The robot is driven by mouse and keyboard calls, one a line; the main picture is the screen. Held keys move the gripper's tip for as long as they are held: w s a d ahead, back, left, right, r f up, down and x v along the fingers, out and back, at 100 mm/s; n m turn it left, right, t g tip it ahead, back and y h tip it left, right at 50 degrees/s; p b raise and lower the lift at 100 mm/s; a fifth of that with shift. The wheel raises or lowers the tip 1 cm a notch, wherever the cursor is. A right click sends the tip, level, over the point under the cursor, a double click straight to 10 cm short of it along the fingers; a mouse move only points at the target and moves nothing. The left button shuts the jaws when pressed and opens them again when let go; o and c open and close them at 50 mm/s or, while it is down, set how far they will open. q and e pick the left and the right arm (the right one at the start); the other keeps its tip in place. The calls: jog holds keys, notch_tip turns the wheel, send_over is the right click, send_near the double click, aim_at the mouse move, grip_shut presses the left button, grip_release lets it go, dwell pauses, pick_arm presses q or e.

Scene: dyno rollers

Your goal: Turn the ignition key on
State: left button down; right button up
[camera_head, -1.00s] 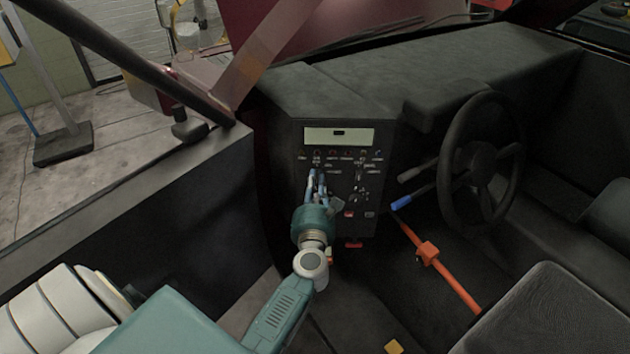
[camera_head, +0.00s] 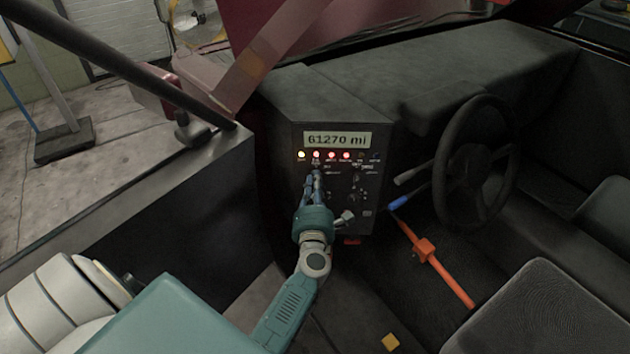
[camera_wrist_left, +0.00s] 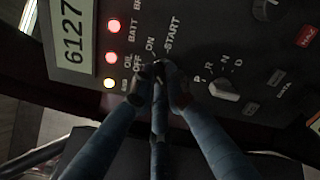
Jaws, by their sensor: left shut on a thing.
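The ignition key sits on the dark control panel (camera_head: 336,230), at a switch labelled OFF, ON and START. In the left wrist view, my left gripper (camera_wrist_left: 158,75) is shut on the key at this switch, and its blue fingers hide most of the key. In the head view my left gripper (camera_head: 317,180) reaches the upper left of the panel. The display (camera_head: 338,139) is lit and reads 61270 mi. Below it, several red and yellow lamps (camera_head: 331,156) glow. My right gripper is not in view.
A gear selector knob (camera_wrist_left: 224,90) marked P R N D is right of the fingers. A black steering wheel (camera_head: 480,165) and an orange bar (camera_head: 430,255) are to the right. A seat (camera_head: 530,310) fills the lower right.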

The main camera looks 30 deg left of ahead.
pick_arm(q)
jog(key=shift+f, duration=0.1)
dwell(0.4)
jog(key=c, duration=1.7)
grip_release()
jog(key=shift+v, duration=3.85)
